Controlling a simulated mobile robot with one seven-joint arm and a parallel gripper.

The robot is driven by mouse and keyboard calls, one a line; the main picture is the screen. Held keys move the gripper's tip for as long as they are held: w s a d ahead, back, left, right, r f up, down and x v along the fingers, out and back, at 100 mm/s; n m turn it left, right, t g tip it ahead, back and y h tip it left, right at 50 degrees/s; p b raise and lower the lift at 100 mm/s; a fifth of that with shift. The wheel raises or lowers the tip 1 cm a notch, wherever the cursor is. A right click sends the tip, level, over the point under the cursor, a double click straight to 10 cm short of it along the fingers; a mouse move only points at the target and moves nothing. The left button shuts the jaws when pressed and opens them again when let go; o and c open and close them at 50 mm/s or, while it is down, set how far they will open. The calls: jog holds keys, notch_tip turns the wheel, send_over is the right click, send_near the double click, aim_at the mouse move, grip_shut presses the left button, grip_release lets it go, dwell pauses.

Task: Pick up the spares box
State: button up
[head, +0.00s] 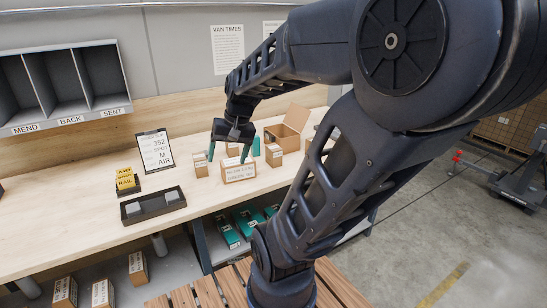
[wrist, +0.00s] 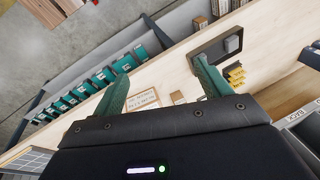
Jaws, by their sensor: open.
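Several small cardboard boxes stand on the wooden bench; their lettering is too small for me to tell which is the spares box. The widest, a labelled box (head: 239,172), stands in front of my gripper (head: 229,153). A narrower box (head: 201,164) is to its left and another box (head: 274,155) to its right. My gripper points down over the boxes, its teal fingers apart and nothing held. In the wrist view my gripper (wrist: 161,62) is open too, with a labelled box (wrist: 143,101) and a smaller box (wrist: 177,97) showing between the fingers, partly hidden by the gripper body.
An open carton (head: 290,128) stands behind the boxes. A dark tray (head: 152,205), yellow blocks (head: 126,181) and a sign stand (head: 155,150) are to the left. Teal boxes (head: 228,232) fill a shelf below. Bare bench lies at the left front.

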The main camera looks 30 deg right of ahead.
jog(key=w+d+f+m+t+y, duration=0.3)
jog(key=w+f+m+y, duration=0.15)
jog(key=w+m, duration=0.4)
jog(key=w+d+f+m+t+y, duration=0.35)
jog(key=w+m+y, duration=0.3)
jog(key=w, duration=0.35)
jog(key=m+t+h, duration=0.9)
jog(key=m+h, duration=0.5)
jog(key=m, duration=0.5)
send_near(274, 150)
jog(key=shift+w+d+f, duration=0.4)
jog(key=shift+w+f, duration=0.1)
jog(key=shift+f, duration=0.1)
jog(key=shift+w+d+f, duration=0.35)
jog(key=shift+w+f, duration=0.2)
jog(key=shift+f, duration=0.05)
jog(key=shift+w+d+h, duration=0.1)
jog(key=shift+w+h, duration=0.05)
jog(key=shift+h, duration=0.15)
jog(key=w, duration=1)
jog(key=shift+w+r, duration=0.1)
jog(key=shift+w, duration=0.15)
jog(key=c, duration=1.2)
jog(key=shift+o, duration=0.2)
